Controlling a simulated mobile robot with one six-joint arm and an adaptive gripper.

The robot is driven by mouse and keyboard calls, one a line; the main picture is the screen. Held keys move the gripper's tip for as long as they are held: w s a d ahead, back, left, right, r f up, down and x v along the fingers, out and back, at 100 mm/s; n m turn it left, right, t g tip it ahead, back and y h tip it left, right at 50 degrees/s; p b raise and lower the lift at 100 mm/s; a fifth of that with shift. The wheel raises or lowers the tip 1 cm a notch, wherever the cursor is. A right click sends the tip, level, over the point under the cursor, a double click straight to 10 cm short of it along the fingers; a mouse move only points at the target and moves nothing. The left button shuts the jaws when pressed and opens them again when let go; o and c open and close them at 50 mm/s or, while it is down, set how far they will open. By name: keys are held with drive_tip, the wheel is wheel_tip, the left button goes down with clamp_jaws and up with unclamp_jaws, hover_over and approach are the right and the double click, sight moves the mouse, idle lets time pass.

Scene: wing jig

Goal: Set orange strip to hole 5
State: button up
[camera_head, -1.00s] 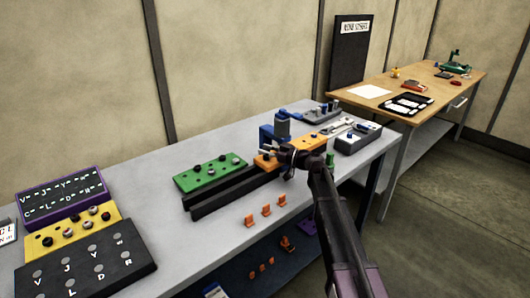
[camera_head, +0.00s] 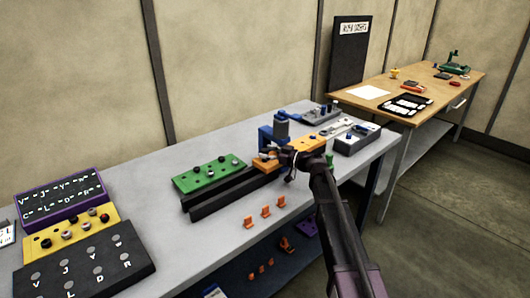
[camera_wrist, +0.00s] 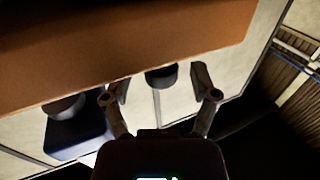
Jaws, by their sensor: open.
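The orange strip (camera_head: 308,143) lies along the far right end of the black rails (camera_head: 236,193), beside a blue clamp-like fixture (camera_head: 268,138). My gripper (camera_head: 289,155) is at the strip and covers part of its middle. In the wrist view a broad orange surface (camera_wrist: 130,50) fills the top. The open fingers of my gripper (camera_wrist: 160,88) stand apart below it, with a dark round knob (camera_wrist: 161,76) between and beyond them. A paler knob (camera_wrist: 63,106) is left of the fingers. I cannot read which hole is hole 5.
A green block with knobs (camera_head: 209,174) lies left of the rails. Several small orange clips (camera_head: 265,212) stand in front. A grey box (camera_head: 358,139) and grey tray (camera_head: 321,115) are at the right end. Lettered black boards (camera_head: 85,265) lie at left.

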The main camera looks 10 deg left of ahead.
drive_tip(key=v, duration=1.1)
drive_tip(key=shift+r, duration=0.1)
drive_tip(key=shift+s, duration=0.1)
drive_tip(key=s+f+h+p, duration=0.1)
drive_tip(key=s, duration=0.1)
drive_tip(key=s+d+f+m+g+h+p, duration=0.1)
drive_tip(key=s, duration=0.1)
drive_tip(key=s+d+f+m+h+p, duration=0.1)
drive_tip(key=s, duration=0.1)
drive_tip(key=shift+s+d+g+h, duration=0.2)
drive_tip(key=shift+g+h, duration=0.1)
drive_tip(key=shift+g, duration=0.1)
drive_tip(key=s+d+f+m+g+h+p, duration=0.3)
drive_tip(key=s+d+m+h+p, duration=0.6)
drive_tip(key=s+d, duration=1.1)
drive_tip(key=m+h, duration=0.3)
drive_tip(key=h, duration=0.1)
drive_tip(key=shift+s+d+f+m+h, duration=0.3)
drive_tip(key=shift+s+f+m+h, duration=0.05)
drive_tip(key=shift+s+m+h, duration=0.05)
